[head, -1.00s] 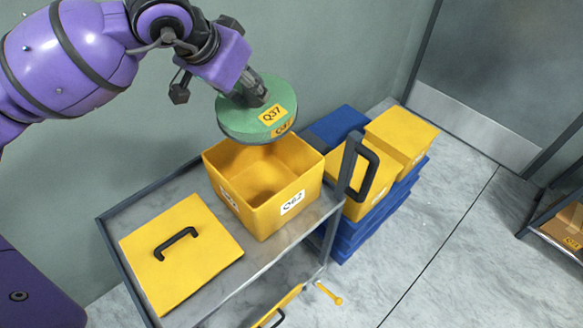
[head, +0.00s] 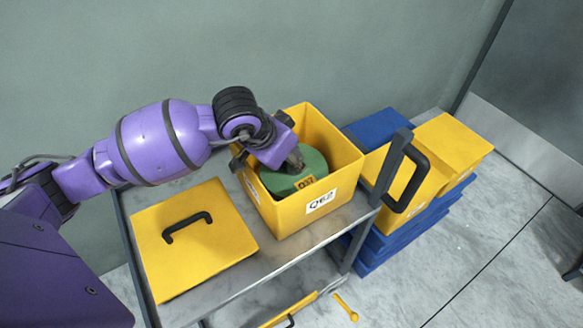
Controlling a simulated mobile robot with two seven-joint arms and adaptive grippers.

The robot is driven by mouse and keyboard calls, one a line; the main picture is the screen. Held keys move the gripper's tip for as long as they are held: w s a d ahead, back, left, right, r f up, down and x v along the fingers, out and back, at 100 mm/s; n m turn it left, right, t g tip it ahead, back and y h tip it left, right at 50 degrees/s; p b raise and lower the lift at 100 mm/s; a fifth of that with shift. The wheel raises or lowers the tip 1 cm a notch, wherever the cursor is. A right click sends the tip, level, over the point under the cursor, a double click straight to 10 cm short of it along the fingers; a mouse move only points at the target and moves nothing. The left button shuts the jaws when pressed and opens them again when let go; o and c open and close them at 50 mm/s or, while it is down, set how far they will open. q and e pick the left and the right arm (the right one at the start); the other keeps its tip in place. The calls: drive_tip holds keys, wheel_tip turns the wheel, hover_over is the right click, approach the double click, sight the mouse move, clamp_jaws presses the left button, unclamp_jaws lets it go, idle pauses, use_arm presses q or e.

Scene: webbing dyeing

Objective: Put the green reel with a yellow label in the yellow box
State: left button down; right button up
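The green reel (head: 282,182) with its yellow label (head: 305,183) is inside the open yellow box (head: 342,179), below the rim. The box stands upright on the metal cart and carries a white Q62 label. My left gripper (head: 294,163) reaches down into the box at the reel's top. Its fingers are mostly hidden by my arm and the reel, so I cannot tell whether they still grip it. My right gripper is not in view.
A yellow lid (head: 190,238) with a black handle lies on the cart (head: 262,268), left of the box. Yellow boxes (head: 447,147) on blue crates (head: 374,249) stand beside the cart. A yellow tool (head: 346,307) lies on the floor.

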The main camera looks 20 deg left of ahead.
sight(288, 166)
use_arm(q)
drive_tip(key=shift+f, duration=1.6)
drive_tip(key=c, duration=1.3)
unclamp_jaws()
drive_tip(key=v, duration=1.2)
drive_tip(key=shift+d, duration=0.1)
